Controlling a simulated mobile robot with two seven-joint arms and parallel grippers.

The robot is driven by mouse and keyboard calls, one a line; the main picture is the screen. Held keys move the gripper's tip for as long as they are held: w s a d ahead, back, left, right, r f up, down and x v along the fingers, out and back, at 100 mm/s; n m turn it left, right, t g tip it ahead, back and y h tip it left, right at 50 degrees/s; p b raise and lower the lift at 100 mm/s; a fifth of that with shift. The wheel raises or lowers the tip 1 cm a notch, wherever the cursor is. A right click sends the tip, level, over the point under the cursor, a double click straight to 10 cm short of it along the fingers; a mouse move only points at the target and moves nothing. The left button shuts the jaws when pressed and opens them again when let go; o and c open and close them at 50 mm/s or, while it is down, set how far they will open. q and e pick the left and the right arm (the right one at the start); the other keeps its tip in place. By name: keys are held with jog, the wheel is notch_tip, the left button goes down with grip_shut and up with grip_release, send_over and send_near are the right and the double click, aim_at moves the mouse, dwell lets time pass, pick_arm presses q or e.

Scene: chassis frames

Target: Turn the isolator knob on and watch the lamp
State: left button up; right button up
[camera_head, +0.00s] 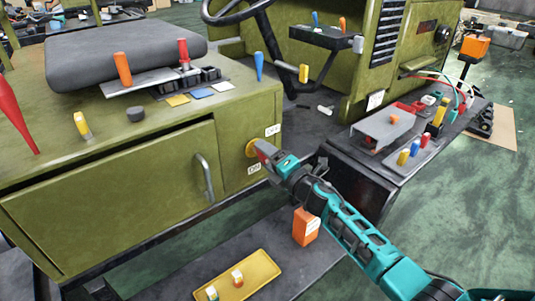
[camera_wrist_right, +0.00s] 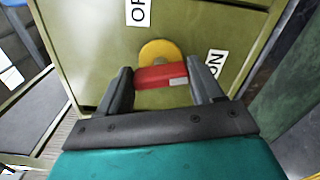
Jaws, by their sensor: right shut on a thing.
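The isolator knob is a red bar (camera_wrist_right: 161,77) on a yellow disc (camera_wrist_right: 160,51), set in the green side panel; the disc also shows in the head view (camera_head: 251,148). An OFF label (camera_wrist_right: 138,12) lies at its upper left and an ON label (camera_wrist_right: 214,63) at its right in the wrist view. The knob's bar lies nearly level there, its pale mark at the right end, on the ON label's side. My right gripper (camera_wrist_right: 161,82) is shut on the knob, one finger at each end. My left gripper is out of view. I cannot tell for certain which thing is the lamp.
A drawer front with a grey handle (camera_head: 204,176) is left of the knob. An orange block on a black post (camera_head: 474,46) stands at the upper right. A yellow tray (camera_head: 258,268) lies below, and a black bench (camera_head: 357,161) with parts stands right.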

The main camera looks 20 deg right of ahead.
jog(key=shift+r+m+p, duration=0.15)
jog(key=shift+m+p, duration=0.25)
jog(key=shift+m, duration=1.1)
jog(key=o, duration=1)
jog(key=shift+w, duration=0.1)
jog(key=shift+o, duration=0.2)
jog(key=v, duration=1.3)
jog(key=shift+p, duration=0.3)
